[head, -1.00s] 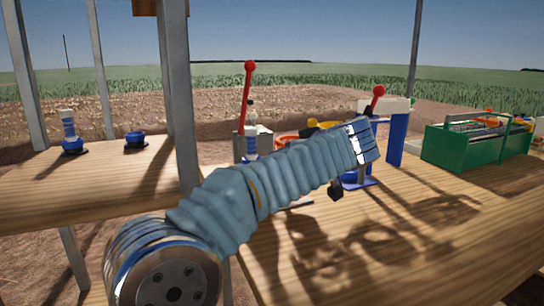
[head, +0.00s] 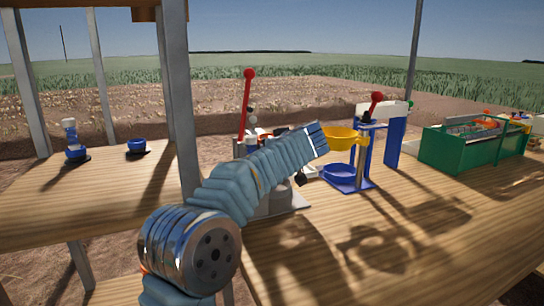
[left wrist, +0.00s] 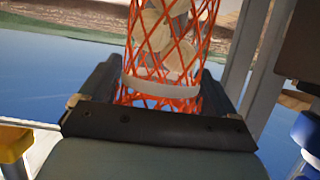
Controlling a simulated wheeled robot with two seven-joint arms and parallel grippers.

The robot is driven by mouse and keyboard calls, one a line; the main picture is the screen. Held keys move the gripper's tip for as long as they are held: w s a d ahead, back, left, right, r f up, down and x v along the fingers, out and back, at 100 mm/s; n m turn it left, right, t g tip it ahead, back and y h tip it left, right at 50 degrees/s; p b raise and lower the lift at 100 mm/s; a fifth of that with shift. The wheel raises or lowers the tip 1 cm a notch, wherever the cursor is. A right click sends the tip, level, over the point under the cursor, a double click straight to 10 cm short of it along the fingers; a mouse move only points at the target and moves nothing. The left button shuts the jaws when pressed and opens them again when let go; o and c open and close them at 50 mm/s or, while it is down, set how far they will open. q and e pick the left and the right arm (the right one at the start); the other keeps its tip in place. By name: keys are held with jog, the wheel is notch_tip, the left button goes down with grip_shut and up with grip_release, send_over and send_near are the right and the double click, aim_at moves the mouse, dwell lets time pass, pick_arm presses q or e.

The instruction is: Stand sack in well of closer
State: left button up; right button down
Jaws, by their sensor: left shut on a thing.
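The sack (left wrist: 178,38) is an orange-red net with pale onions and a white band near its lower end. In the left wrist view it stands between the dark jaws of my left gripper (left wrist: 158,88), which is shut on it. In the head view my arm hides most of the gripper and sack; a small dark part shows below the arm's end. Behind the arm stands a lever device with a long red handle (head: 247,103) on a grey plate (head: 288,203). I cannot tell for sure that it is the closer, and its well is hidden. My right gripper is not in view.
A white-and-blue lever frame (head: 395,140) and a green crate (head: 447,150) stand farther right. Blue-based items (head: 76,154) stand on the left table. The front right tabletop is clear.

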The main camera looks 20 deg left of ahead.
pick_arm(q)
jog(key=shift+f, duration=1.2)
jog(key=o, duration=0.7)
jog(key=shift+o, duration=0.2)
jog(key=b+v, duration=0.2)
jog(key=v, duration=1)
